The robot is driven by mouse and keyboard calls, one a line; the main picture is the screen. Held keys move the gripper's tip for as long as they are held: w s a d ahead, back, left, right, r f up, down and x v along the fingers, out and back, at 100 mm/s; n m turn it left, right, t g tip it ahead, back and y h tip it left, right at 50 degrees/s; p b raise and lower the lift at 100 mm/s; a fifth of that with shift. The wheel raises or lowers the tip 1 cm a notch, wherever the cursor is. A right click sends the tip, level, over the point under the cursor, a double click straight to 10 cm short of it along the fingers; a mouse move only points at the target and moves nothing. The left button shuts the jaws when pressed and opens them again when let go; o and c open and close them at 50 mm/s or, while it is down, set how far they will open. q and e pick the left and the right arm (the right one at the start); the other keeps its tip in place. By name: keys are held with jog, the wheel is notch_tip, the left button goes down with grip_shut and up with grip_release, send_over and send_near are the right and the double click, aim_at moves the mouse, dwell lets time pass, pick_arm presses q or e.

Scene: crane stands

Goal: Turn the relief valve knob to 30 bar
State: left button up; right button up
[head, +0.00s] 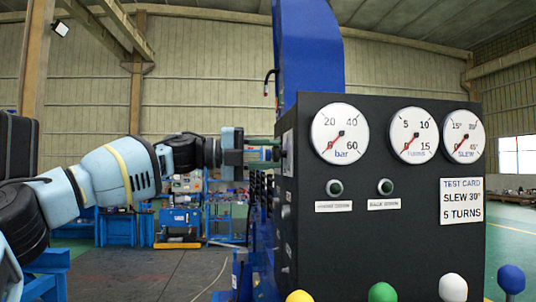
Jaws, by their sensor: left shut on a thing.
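My left gripper (266,153) reaches in from the left at the side face of the black control box (395,240). It is shut on the relief valve knob, which is mostly hidden between the fingers. The bar gauge (339,134) on the box front is marked 20, 40 and 60. Its red needle points down-left, near the low end of the scale. My right gripper is out of view.
A turns gauge (413,135) and a slew gauge (463,136) sit beside it, needles down-left. A test card (461,203) reads slew 30°, 5 turns. Yellow, green, white and blue lever balls (453,288) stand in front. A blue crane column (308,50) rises behind.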

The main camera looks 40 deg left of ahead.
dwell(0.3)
pick_arm(q)
jog(key=o, duration=1)
jog(key=shift+c, duration=0.2)
jog(key=v, duration=0.7)
jog(key=shift+s+a, duration=0.25)
jog(key=shift+s, duration=0.1)
